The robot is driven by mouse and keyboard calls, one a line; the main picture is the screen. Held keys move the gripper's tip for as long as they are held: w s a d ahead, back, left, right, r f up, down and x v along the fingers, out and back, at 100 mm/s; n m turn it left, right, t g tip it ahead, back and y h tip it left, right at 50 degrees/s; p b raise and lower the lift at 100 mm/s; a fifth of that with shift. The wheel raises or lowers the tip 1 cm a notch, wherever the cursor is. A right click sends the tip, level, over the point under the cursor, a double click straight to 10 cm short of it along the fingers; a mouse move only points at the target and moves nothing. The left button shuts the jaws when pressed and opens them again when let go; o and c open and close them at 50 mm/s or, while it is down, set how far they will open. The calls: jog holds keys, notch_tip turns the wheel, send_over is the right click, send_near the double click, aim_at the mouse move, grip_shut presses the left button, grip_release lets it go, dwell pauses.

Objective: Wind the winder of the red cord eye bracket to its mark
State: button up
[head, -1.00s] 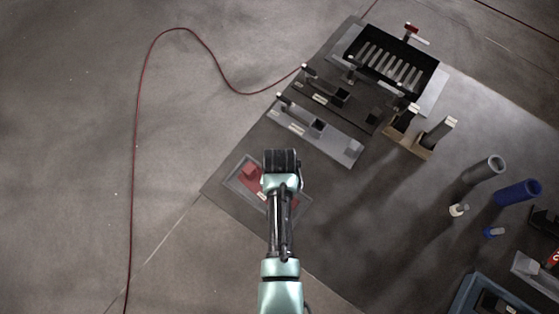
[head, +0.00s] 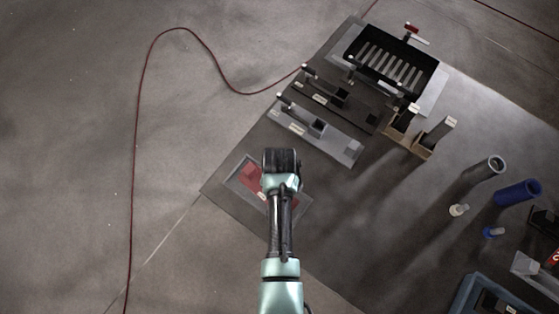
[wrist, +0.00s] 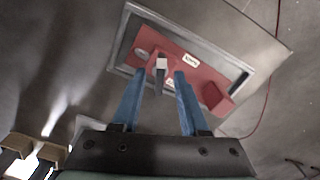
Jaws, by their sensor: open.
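The red bracket (head: 251,174) lies in a shallow grey tray (head: 233,186) at the near left corner of the dark mat, partly hidden by my arm. In the wrist view, the red bracket (wrist: 203,74) has white labels and a raised red block at its right end. A dark post with a pale square top (wrist: 161,64), seemingly the winder, stands at its left part. My gripper (wrist: 160,74) is open, with its blue fingers on either side of this post and gaps showing. The head view shows my gripper (head: 281,160) from above, its fingers hidden. I cannot make out the mark.
A red cord (head: 135,150) runs across the floor to the dark bracket (head: 322,98) behind a grey one (head: 335,143). A slotted black tray (head: 395,58) stands at the back. Grey (head: 484,169) and blue (head: 518,192) cylinders stand at right.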

notch_tip(320, 180, up, 13)
jog(key=b, duration=0.1)
dwell(0.4)
jog(key=shift+f, duration=0.1)
dwell(0.3)
